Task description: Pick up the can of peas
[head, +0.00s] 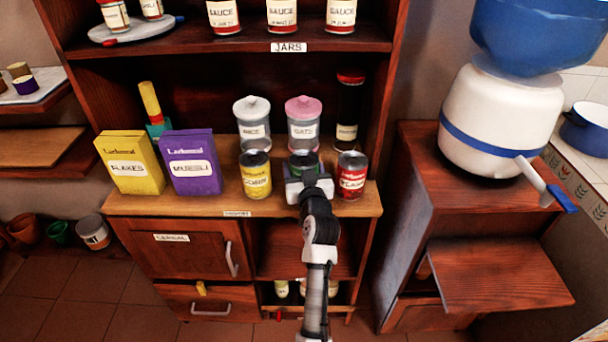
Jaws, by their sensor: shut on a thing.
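A can with a green side (302,160) stands on the wooden shelf between a yellow can labelled corn (256,175) and a red can (351,175). Its label is hidden behind my gripper, so I cannot read whether it says peas. My gripper (305,180) is at this can from the front and is shut on it. The fingers are mostly hidden by the gripper body. I cannot tell whether the can touches the shelf.
Jars labelled rice (252,124) and oats (303,124), and a dark bottle (348,110), stand behind the cans. A yellow flakes box (128,162) and a purple muesli box (191,160) stand left. The upper shelf (220,48) overhangs them.

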